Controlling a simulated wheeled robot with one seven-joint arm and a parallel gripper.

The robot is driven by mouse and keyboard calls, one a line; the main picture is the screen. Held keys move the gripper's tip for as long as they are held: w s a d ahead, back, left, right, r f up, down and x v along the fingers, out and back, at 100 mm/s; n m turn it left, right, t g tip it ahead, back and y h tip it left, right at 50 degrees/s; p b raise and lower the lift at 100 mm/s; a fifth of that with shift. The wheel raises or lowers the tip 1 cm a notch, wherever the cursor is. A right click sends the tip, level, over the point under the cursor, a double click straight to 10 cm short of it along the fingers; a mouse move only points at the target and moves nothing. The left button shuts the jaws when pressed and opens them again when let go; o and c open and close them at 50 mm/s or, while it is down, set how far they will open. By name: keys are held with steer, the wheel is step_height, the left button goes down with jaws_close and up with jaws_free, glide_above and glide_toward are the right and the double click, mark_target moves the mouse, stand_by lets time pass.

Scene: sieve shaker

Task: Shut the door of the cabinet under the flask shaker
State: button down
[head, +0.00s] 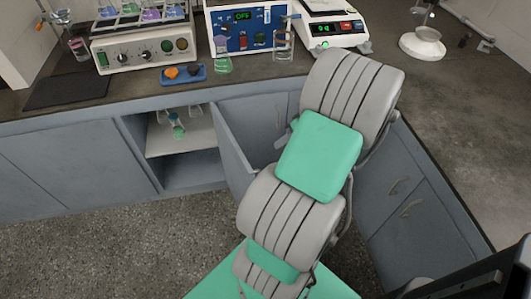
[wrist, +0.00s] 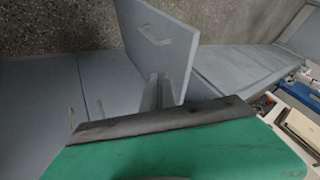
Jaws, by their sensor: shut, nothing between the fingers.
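The cabinet (head: 187,160) below the worktop stands open, with glassware on its shelf. Its grey-blue door (head: 234,150) swings out into the room from the opening's right side. In the wrist view the door (wrist: 175,40) shows its outer face and handle (wrist: 155,37). My gripper (wrist: 160,88) is shut and empty, its fingers close to that face near the door's lower edge in the picture; I cannot tell whether they touch. The flask shaker (head: 130,57), a cream box with two knobs and flasks on top, stands above the cabinet.
The worktop (head: 140,92) carries a blue tray (head: 184,75), a blue instrument (head: 230,42) and a white balance (head: 325,40). Closed cabinets (head: 70,165) flank the open one. The speckled floor (head: 120,250) in front is clear.

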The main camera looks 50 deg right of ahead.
steer(key=w+a+f, duration=0.6)
steer(key=f, duration=0.1)
steer(key=shift+a, duration=0.4)
